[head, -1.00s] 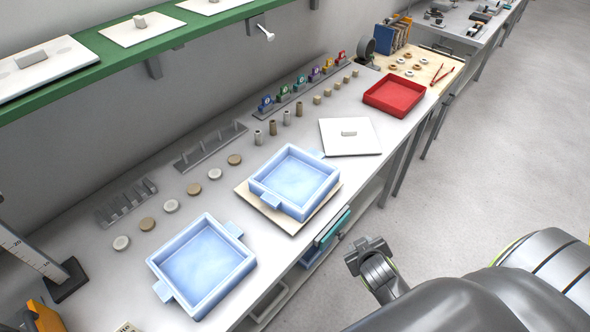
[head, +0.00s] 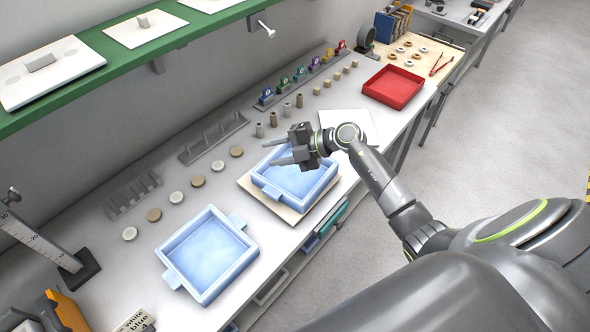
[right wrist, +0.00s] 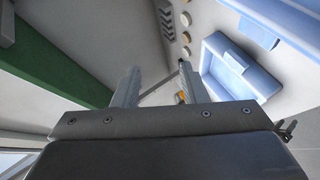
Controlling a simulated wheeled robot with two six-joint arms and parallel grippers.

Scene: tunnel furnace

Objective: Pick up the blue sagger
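Two light-blue square saggers with side tabs are on the long bench. One sagger (head: 208,252) sits directly on the bench at the lower left. The other sagger (head: 292,192) sits farther right on a cream board (head: 252,187). My right gripper (head: 268,153) is open and empty, above the back part of the sagger on the board and pointing left; it hides part of that sagger. In the right wrist view the two fingers (right wrist: 158,70) are apart with nothing between them, and blue sagger walls (right wrist: 228,68) show to their right. My left gripper is not in view.
A red tray (head: 392,88) stands farther along the bench. A white plate (head: 352,122) lies behind my right arm. Several discs (head: 176,197), small cylinders and grey racks (head: 212,138) line the back. A green shelf (head: 100,40) overhangs the back left.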

